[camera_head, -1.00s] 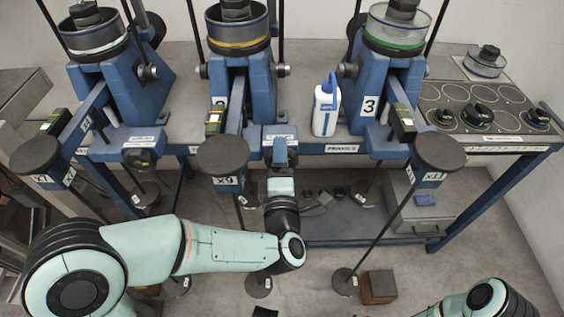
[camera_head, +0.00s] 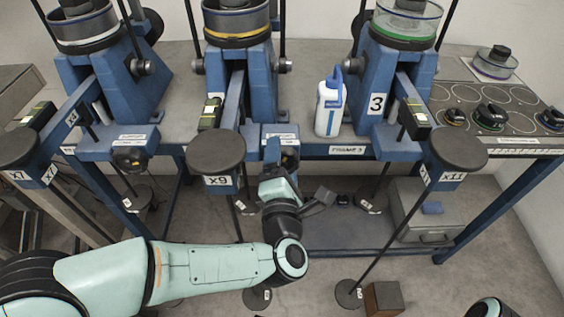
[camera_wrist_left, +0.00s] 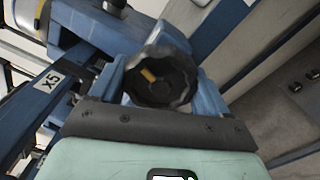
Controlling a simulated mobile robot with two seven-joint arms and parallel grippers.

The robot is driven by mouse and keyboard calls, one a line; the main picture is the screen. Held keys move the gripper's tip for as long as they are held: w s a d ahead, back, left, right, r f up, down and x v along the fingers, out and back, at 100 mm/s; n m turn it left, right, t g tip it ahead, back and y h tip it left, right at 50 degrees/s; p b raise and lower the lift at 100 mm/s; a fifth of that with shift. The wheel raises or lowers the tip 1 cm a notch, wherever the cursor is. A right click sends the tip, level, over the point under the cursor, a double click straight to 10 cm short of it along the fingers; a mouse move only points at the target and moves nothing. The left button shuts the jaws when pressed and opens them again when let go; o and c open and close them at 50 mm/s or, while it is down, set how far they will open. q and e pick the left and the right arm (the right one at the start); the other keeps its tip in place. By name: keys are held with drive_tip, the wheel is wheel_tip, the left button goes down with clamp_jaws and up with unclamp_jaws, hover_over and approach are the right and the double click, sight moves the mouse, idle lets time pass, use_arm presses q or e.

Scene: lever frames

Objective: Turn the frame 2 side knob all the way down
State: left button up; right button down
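Frame 2 (camera_head: 236,75) is the middle blue stand with a yellow-ringed cylinder. The black scalloped knob (camera_wrist_left: 160,80) on its front box (camera_head: 281,131) has a yellow mark, toward the upper left in the wrist view. My left gripper (camera_head: 279,160) is at this box and hides most of the knob in the head view. Contact with the knob is unclear. My right gripper is out of view.
A white bottle with a blue cap (camera_head: 329,104) stands on the table right of frame 2. A round-topped post marked X9 (camera_head: 216,152) rises close left of my left gripper. A brown block (camera_head: 384,298) lies on the floor.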

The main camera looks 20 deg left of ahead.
use_arm(q)
drive_tip(key=shift+o, duration=1.2)
drive_tip(key=shift+w, duration=0.15)
drive_tip(key=shift+b+v, duration=0.35)
drive_tip(key=shift+v, duration=2.75)
